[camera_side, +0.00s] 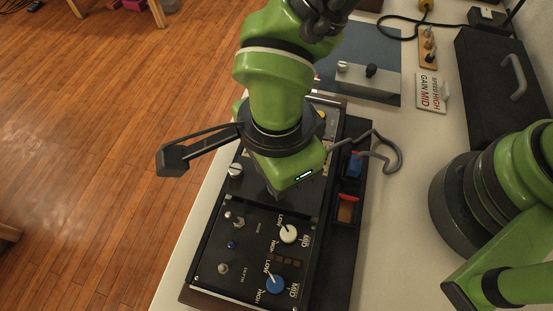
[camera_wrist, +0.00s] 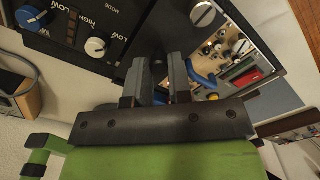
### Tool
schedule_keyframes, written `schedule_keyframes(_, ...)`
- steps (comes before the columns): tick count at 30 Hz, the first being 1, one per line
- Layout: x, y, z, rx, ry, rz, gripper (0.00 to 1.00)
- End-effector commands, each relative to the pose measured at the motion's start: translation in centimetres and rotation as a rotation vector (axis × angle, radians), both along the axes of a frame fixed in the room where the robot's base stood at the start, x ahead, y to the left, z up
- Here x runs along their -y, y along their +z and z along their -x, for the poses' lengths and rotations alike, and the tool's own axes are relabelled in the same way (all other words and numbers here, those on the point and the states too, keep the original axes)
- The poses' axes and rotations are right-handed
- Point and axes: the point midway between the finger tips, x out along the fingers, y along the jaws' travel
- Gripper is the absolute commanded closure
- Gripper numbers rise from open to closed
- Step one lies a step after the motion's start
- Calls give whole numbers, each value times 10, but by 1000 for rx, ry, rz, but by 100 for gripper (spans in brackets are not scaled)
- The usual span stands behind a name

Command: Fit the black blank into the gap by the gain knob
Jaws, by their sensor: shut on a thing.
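My gripper (camera_wrist: 158,75) is shut on the black blank (camera_wrist: 178,28), a plain dark plate in the wrist view. Beside the blank an opening (camera_wrist: 225,55) shows boards, wires and a blue part. A white knob (camera_side: 288,233) and a blue knob (camera_side: 275,283) with LOW, MID and HIGH marks sit on the panel; both also show in the wrist view, white (camera_wrist: 97,47) and blue (camera_wrist: 32,14). I cannot tell which is the gain knob. My gripper hides the blank's seating in the side view.
A dark tray (camera_side: 345,225) with blue and red-orange parts lies right of the panel, with a grey cable (camera_side: 388,155) near it. A label card (camera_side: 432,92), a grey box with knobs (camera_side: 365,80) and a black case (camera_side: 505,75) stand behind. The bench's left edge is close.

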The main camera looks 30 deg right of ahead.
Motion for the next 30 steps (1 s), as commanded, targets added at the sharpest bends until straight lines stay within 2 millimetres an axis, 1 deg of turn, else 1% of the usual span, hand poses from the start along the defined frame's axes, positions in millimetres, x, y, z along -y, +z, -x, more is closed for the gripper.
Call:
schedule_keyframes(18,0,-15,0,-1,-1,0,100)
schedule_keyframes(19,0,-15,0,-1,-1,0,74)
schedule_keyframes(22,0,-15,0,0,-1,0,51)
schedule_keyframes(30,0,-14,0,0,-1,0,51)
